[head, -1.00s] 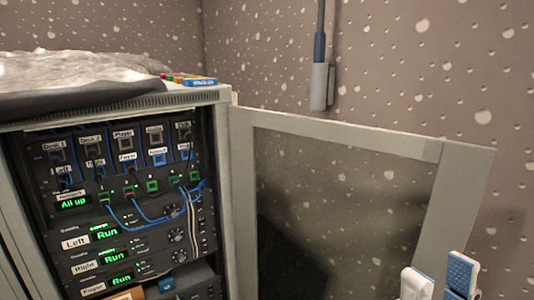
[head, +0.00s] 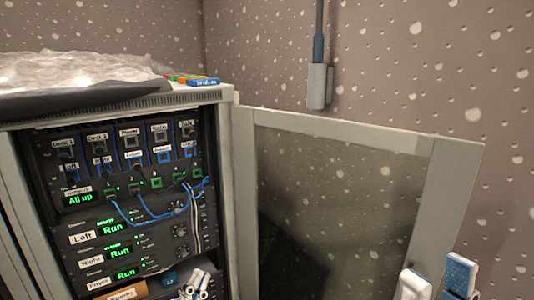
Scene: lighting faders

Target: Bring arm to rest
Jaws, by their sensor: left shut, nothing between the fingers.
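The rest of the left arm is out of view. My right gripper (head: 437,283) is at the bottom right, in front of the cabinet door's lower right part. Its white finger and blue-padded finger stand apart, with nothing seen between them.
An equipment rack (head: 120,112) holds blue-cabled panels reading "All up" and "Run". Its glass door (head: 340,190) stands open to the right. A "Spares" box (head: 122,292) sits low inside. Clear plastic wrap (head: 75,70) lies on top.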

